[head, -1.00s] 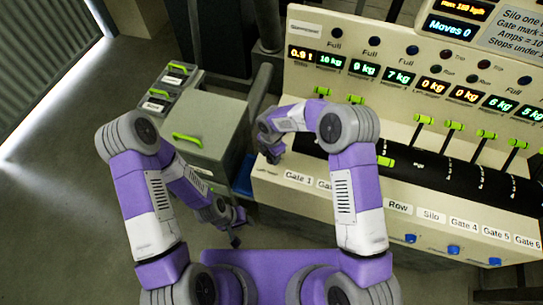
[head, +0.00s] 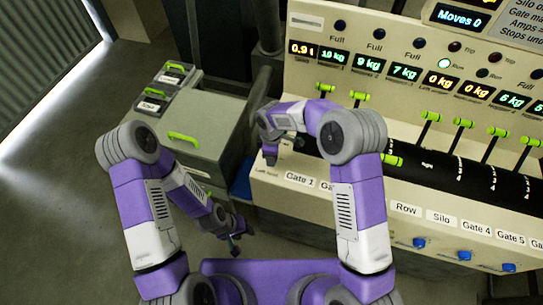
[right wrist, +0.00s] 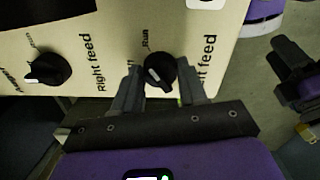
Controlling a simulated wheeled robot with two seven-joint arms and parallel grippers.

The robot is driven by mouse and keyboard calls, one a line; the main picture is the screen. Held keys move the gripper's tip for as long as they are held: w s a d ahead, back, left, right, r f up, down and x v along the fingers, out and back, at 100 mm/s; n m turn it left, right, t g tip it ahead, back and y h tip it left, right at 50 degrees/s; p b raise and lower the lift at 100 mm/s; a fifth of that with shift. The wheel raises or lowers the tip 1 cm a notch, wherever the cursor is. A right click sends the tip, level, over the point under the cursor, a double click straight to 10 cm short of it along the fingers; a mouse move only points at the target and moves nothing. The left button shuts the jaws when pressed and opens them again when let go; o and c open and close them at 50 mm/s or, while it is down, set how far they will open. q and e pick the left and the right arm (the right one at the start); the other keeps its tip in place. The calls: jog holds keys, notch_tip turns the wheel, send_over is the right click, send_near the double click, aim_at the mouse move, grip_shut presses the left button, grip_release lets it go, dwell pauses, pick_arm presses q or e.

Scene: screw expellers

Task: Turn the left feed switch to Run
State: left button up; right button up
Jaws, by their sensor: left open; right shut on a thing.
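In the right wrist view, a round black knob (right wrist: 158,73) sits on the cream panel between the fingers of my right gripper (right wrist: 160,90), which is shut on it. A "Run" label is above the knob; the partly hidden label on its right ends in "ft feed". In the head view, my right gripper (head: 270,155) is at the console's left end and hides the knob. My left gripper (head: 232,238) hangs open and empty, low beside the console.
A second black knob (right wrist: 47,68), by the "Right feed" label, has its white mark at lower left. The console (head: 300,200) carries green-tipped levers and displays. One Run lamp (head: 445,63) is lit. Grey bins (head: 185,120) stand left; the floor further left is clear.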

jog(key=shift+m, duration=0.5)
jog(key=o, duration=1.1)
jog(key=shift+c, duration=0.2)
notch_tip(320, 180, up, 8)
jog(key=shift+f, duration=0.2)
jog(key=shift+f, duration=0.1)
